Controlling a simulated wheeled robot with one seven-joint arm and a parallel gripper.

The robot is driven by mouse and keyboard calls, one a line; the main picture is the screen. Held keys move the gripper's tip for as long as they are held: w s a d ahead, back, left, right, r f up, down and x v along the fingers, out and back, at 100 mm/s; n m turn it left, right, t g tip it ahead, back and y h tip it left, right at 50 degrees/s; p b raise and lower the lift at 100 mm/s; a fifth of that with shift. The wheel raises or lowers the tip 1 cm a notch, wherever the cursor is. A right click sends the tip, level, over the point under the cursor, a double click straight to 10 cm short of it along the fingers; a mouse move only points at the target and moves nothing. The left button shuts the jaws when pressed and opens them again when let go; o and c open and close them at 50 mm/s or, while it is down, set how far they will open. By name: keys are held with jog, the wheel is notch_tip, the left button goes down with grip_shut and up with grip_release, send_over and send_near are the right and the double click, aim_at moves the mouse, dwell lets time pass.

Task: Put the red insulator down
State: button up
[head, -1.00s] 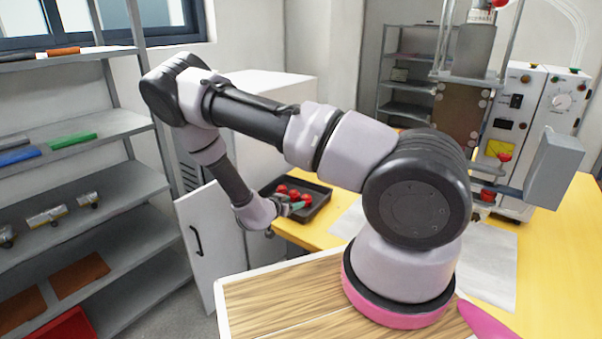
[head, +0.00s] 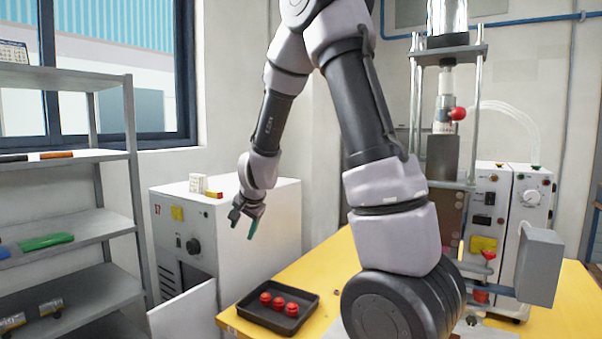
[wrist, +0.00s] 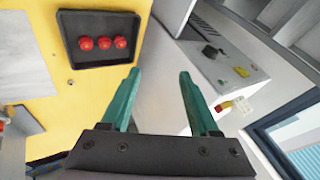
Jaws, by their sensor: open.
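Three red insulators (head: 278,303) sit in a row in a black tray (head: 250,324) on the yellow table. They also show in the wrist view, as red pieces (wrist: 103,43) inside the tray (wrist: 88,64). My gripper (head: 243,226) is open and empty, its green fingers spread apart. It hangs well above the table, up and to the left of the tray in the head view. In the wrist view nothing is between the fingertips (wrist: 158,74).
A white cabinet (head: 235,252) stands behind my gripper, with small items on top. A grey shelf unit (head: 95,292) is at the left.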

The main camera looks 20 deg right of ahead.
jog(key=s+r+n+y, duration=0.1)
jog(key=s+r+y, duration=0.1)
jog(key=s+r, duration=0.5)
jog(key=s+d+r+n, duration=0.2)
jog(key=s+r, duration=0.4)
jog(key=s, duration=0.4)
jog(key=s+d+r+n, duration=0.2)
jog(key=s+d+r, duration=0.2)
jog(key=s, duration=0.6)
notch_tip(320, 180, up, 3)
jog(key=shift+s+d+f+h, duration=0.2)
jog(key=shift+s+h, duration=0.1)
jog(key=shift+h, duration=0.1)
